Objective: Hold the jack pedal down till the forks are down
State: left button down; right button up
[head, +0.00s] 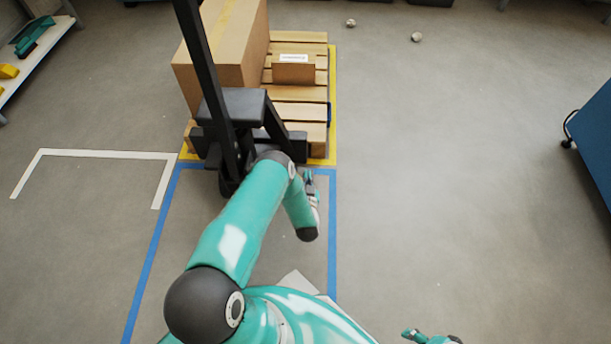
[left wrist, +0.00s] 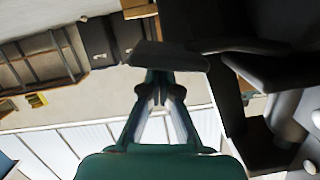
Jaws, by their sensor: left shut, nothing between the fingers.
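The black pallet jack (head: 232,105) stands at the near end of a wooden pallet (head: 300,37), its dark handle leaning up to the left. Its forks are hidden by the pallet, so their height cannot be read. My left gripper (head: 309,178) is beside the right of the jack's base, shut and empty. In the left wrist view the closed fingers (left wrist: 157,92) point at a dark flat plate (left wrist: 168,57), which looks like the jack pedal. The fingertips are at or very near its edge; contact is unclear. My right gripper (head: 430,337) is barely in view at the bottom edge.
A large cardboard box (head: 222,45) and a small carton (head: 293,73) sit on the pallet. Yellow and blue floor tape (head: 332,235) surrounds this area. A blue cabinet (head: 595,140) is at right, a shelf (head: 38,55) at upper left. The floor at right is mostly clear.

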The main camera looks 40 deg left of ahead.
pick_arm(q)
jog(key=shift+s+d+f, duration=0.1)
jog(key=shift+s+f, duration=0.25)
jog(key=shift+f, duration=0.2)
jog(key=shift+r, duration=0.1)
jog(key=r+p, duration=0.1)
jog(key=d+r+p, duration=0.1)
jog(key=r+p, duration=0.2)
jog(key=r, duration=0.1)
jog(key=shift+w+d, duration=0.2)
jog(key=shift+w, duration=0.1)
jog(key=p+v, duration=0.3)
jog(key=v, duration=0.5)
jog(key=shift+s+d, duration=0.3)
